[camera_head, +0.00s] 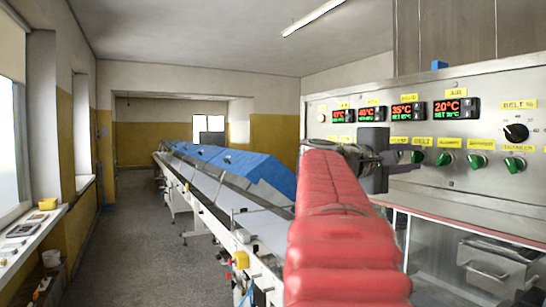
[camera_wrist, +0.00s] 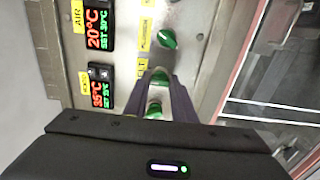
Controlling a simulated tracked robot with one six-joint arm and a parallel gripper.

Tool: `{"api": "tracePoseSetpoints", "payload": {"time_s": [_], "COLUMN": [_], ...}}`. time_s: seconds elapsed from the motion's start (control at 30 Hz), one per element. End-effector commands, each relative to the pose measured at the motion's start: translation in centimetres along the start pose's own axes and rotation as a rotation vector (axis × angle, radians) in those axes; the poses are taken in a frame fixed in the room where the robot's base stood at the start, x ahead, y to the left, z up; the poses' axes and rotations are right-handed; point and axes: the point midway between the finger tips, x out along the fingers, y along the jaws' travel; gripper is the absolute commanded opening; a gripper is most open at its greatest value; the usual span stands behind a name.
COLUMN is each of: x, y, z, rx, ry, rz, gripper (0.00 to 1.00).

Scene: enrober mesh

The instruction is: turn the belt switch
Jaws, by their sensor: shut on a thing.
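The belt switch (camera_head: 417,157) is a green knob under the yellow BELT label (camera_head: 421,142) on the metal control panel. In the wrist view the knob (camera_wrist: 160,77) shows at the fingertips, beside its label (camera_wrist: 141,72). My gripper (camera_head: 408,160) reaches the panel from the left, and its dark fingers (camera_wrist: 160,82) are closed around the knob, partly covering it. How far the knob is turned is hard to make out.
More green knobs (camera_head: 445,159) sit in a row to the right, with another (camera_wrist: 167,38) close by in the wrist view. Temperature displays (camera_head: 409,111) and a black dial (camera_head: 516,132) are above. A long conveyor with blue covers (camera_head: 235,170) runs away at left, beside clear floor (camera_head: 150,250).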

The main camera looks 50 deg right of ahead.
Motion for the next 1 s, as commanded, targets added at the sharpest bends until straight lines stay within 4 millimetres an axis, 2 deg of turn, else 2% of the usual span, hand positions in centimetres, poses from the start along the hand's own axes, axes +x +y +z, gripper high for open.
{"api": "tracePoseSetpoints", "payload": {"time_s": [0.5,0.73,1.0], "x": [0.15,0.16,0.17], "y": [-0.27,-0.29,-0.31], "z": [-0.31,-0.31,-0.32], "rx": [-0.429,-0.515,-0.537], "ry": [0.005,0.005,0.005], "rz": [-0.003,-0.003,-0.004], "gripper": [0.01,0.01,0.01]}}
